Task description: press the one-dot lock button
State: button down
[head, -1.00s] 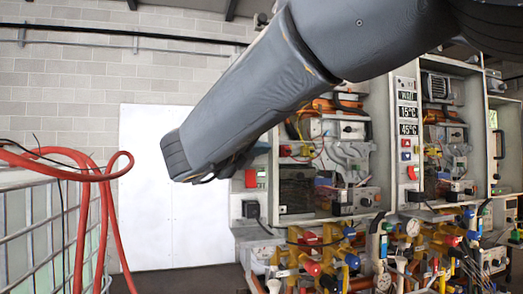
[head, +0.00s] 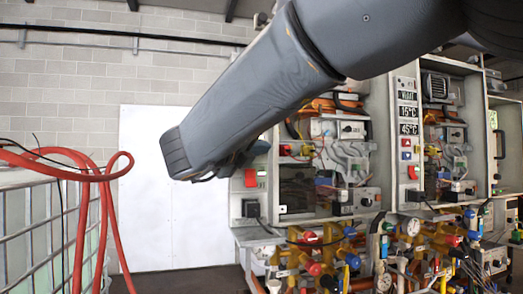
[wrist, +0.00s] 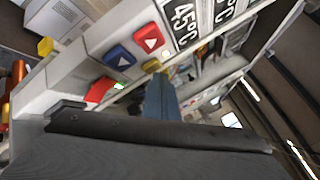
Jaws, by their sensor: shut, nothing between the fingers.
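In the wrist view my gripper (wrist: 161,92) shows as a blue-grey shape with its fingers together. It points at a pale control panel, and no object shows between the fingers. A blue button (wrist: 120,58) and a red button (wrist: 149,38), each with a white triangle, lie up and left of the tip. A red part (wrist: 100,90) is further left. No one-dot mark is readable, so I cannot identify the lock button.
In the head view the column with temperature signs (head: 408,113) stands between open heater cabinets. Valves and pipes (head: 310,262) crowd below. A red hose (head: 86,190) and a wire cage (head: 30,215) are at left. A white wall panel (head: 140,200) stands behind.

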jog(key=shift+s+d, duration=0.1)
jog(key=shift+s, duration=0.2)
jog(key=s+d+b, duration=0.1)
jog(key=s, duration=0.4)
jog(key=shift+s+d, duration=0.35)
jog(key=shift+s, duration=0.05)
dwell(0.5)
